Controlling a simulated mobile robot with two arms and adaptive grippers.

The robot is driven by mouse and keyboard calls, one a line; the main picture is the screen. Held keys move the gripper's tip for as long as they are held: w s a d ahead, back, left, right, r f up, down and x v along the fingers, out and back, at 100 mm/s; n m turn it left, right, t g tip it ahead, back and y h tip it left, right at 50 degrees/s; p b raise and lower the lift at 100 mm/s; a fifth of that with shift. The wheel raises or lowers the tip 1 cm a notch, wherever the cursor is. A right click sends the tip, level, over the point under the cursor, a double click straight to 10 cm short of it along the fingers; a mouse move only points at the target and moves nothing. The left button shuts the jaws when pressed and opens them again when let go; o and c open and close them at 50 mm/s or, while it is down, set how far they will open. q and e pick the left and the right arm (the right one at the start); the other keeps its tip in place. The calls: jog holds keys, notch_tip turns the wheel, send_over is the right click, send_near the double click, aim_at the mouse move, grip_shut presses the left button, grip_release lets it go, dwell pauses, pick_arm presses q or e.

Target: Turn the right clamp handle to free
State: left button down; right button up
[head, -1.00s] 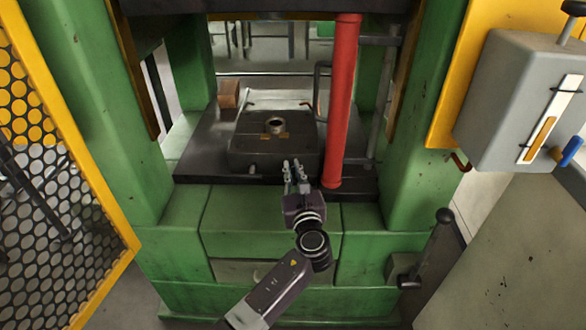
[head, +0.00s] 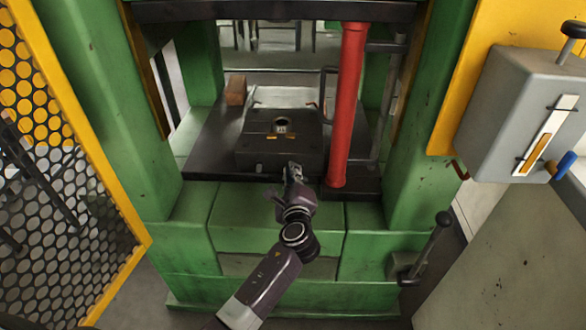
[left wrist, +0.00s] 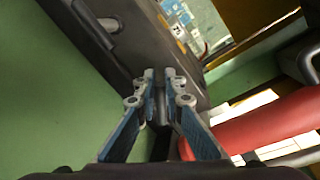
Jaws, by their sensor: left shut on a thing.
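The dark die block (head: 262,154) sits on the black press bed, with a round hole in its top. My left gripper (head: 293,170) is at the right part of the block's front face. Its fingers (left wrist: 159,84) are drawn together in the left wrist view, shut on the right clamp handle, which they mostly hide. I cannot tell the handle's angle. A matching short grey peg, the left clamp handle (left wrist: 108,24), sticks out of the block's front in the left wrist view. My right gripper is not in view.
A red upright column (head: 346,110) stands close to the right of the block and my gripper. A brown brick (head: 236,90) lies at the back left of the bed. A lever (head: 430,245) stands at lower right. A yellow mesh guard (head: 60,150) is at left.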

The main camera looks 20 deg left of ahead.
pick_arm(q)
jog(key=shift+s+a+f+n+h, duration=0.1)
jog(key=shift+f+n+h, duration=0.15)
jog(key=shift+n, duration=0.55)
jog(key=shift+a+f+n+h, duration=0.1)
jog(key=shift+f+n+h, duration=0.15)
jog(key=shift+n, duration=0.45)
jog(key=shift+f+n+h, duration=0.2)
jog(key=shift+n+h, duration=0.2)
jog(key=shift+n, duration=0.6)
jog(key=shift+f+n, duration=0.15)
jog(key=shift+n, duration=0.35)
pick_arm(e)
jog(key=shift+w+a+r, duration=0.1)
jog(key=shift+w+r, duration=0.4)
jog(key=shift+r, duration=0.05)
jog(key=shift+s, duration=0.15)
pick_arm(q)
jog(key=c, duration=2)
grip_release()
jog(key=shift+c, duration=0.2)
jog(key=shift+s, duration=0.1)
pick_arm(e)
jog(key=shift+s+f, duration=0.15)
